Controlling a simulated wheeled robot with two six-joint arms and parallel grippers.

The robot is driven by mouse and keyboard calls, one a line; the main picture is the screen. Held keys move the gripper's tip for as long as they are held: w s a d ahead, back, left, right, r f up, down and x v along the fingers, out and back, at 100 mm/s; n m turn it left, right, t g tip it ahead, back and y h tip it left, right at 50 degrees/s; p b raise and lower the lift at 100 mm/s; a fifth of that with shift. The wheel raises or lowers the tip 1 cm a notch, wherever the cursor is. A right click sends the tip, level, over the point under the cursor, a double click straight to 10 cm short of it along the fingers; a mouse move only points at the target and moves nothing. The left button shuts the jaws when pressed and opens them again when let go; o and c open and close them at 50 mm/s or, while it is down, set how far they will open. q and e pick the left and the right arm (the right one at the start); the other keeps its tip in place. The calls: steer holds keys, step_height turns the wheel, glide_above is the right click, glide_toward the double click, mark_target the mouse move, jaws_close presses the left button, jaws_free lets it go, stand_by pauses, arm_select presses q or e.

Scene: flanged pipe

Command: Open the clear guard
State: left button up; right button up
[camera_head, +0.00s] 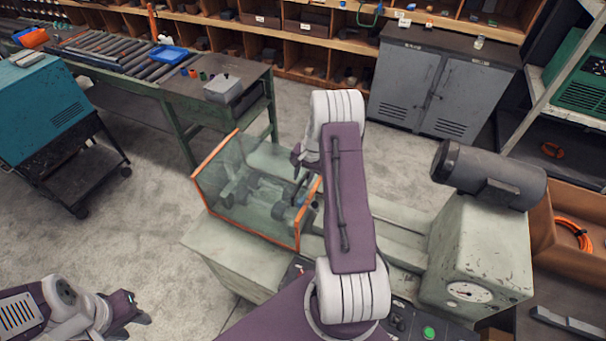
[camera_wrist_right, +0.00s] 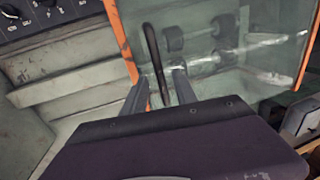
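The clear guard (camera_head: 240,190) is a transparent box-like cover with orange edges over the machine's left part, apparently closed. In the right wrist view the guard (camera_wrist_right: 265,75) fills the upper right, with a dark upright handle (camera_wrist_right: 154,55) near its orange edge. My right gripper (camera_wrist_right: 160,88) is open, its two fingers apart on either side of the handle's lower end; I cannot tell whether they touch it. In the head view my right arm mostly hides this gripper. My left gripper (camera_head: 138,309) is at the lower left, away from the machine; its fingers are too unclear to judge.
The machine's grey housing (camera_head: 475,255) with a dark motor (camera_head: 490,176) stands right of the guard. A control panel with a green button (camera_head: 429,332) is in front. A roller bench (camera_head: 150,75) and grey cabinet (camera_head: 440,85) stand behind. Floor left of the machine is clear.

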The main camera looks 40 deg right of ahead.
steer(key=shift+f, duration=0.3)
steer(key=shift+a, duration=0.1)
jaws_close()
steer(key=shift+w+r, duration=0.1)
stand_by(1.0)
